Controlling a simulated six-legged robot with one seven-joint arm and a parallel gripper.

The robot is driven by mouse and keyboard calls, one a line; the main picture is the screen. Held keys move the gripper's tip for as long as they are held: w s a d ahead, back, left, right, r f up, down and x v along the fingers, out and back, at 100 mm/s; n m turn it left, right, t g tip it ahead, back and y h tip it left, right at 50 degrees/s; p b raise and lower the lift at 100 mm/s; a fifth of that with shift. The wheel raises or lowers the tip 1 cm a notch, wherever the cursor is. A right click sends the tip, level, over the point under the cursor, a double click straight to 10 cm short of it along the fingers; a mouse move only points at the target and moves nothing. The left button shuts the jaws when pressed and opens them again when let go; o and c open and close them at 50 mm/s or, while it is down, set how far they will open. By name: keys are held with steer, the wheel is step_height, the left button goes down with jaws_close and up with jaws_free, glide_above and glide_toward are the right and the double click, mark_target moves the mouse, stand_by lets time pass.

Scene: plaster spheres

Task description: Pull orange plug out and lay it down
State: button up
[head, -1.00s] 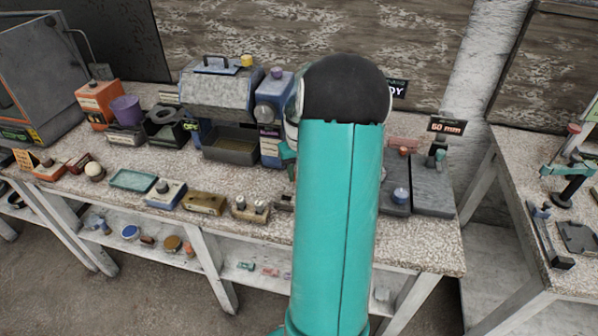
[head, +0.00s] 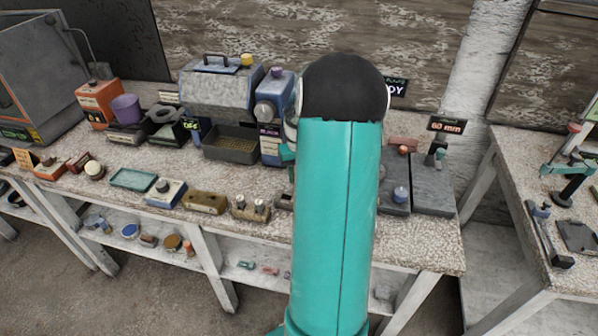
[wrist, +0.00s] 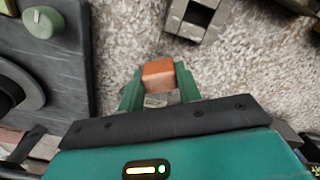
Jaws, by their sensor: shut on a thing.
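The orange plug (wrist: 159,74) shows in the wrist view as a small orange block between the two green fingers of my gripper (wrist: 158,88). My gripper is shut on it. Speckled bench top shows around the plug. A grey block with a square opening (wrist: 195,18) lies beyond the plug in the wrist view, apart from it. I cannot tell whether the plug touches the bench or hangs just above it. In the head view my arm hides the gripper and the plug.
In the wrist view a dark plate with a green knob (wrist: 44,22) and a round black part lies at left. In the head view the bench (head: 120,207) carries a grey tray (head: 231,150), a blue machine (head: 272,105) and several small fixtures. A second bench stands at right.

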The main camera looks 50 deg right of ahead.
steer(key=shift+f, duration=0.25)
steer(key=o, duration=1.1)
steer(key=shift+o, duration=0.2)
steer(key=shift+r, duration=0.15)
steer(key=shift+r, duration=1.9)
